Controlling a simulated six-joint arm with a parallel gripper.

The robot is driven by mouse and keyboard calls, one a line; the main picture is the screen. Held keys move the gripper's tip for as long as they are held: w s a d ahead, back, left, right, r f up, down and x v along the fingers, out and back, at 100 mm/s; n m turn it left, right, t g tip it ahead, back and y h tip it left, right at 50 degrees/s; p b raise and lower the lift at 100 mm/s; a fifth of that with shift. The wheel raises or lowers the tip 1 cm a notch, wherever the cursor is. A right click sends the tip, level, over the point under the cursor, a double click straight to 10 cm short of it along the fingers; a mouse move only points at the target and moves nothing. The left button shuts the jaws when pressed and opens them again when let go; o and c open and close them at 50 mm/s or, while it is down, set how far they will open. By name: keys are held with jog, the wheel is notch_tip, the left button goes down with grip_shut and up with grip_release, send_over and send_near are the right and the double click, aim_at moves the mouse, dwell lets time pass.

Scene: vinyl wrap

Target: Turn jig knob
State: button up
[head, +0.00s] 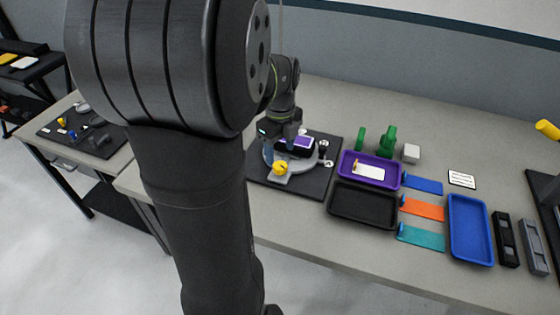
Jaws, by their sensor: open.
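The jig (307,170) is a pale grey, rounded fixture on a dark mat in the middle of the table. A yellow knob (280,168) sits at its front left edge. My gripper (280,148) points down over the back left of the jig, above and behind the yellow knob. It is open; its fingertips are small here and partly hidden by my arm, and I cannot tell whether they touch anything.
Right of the jig lie a purple tray (345,172) with a white card, a black tray (361,219), coloured strips and a blue tray (453,254). My large arm link blocks the left foreground.

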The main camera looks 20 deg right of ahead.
aim_at(280, 165)
notch_tip(280, 165, down, 5)
jog(key=shift+f, duration=0.1)
dwell(0.3)
jog(key=c, duration=1)
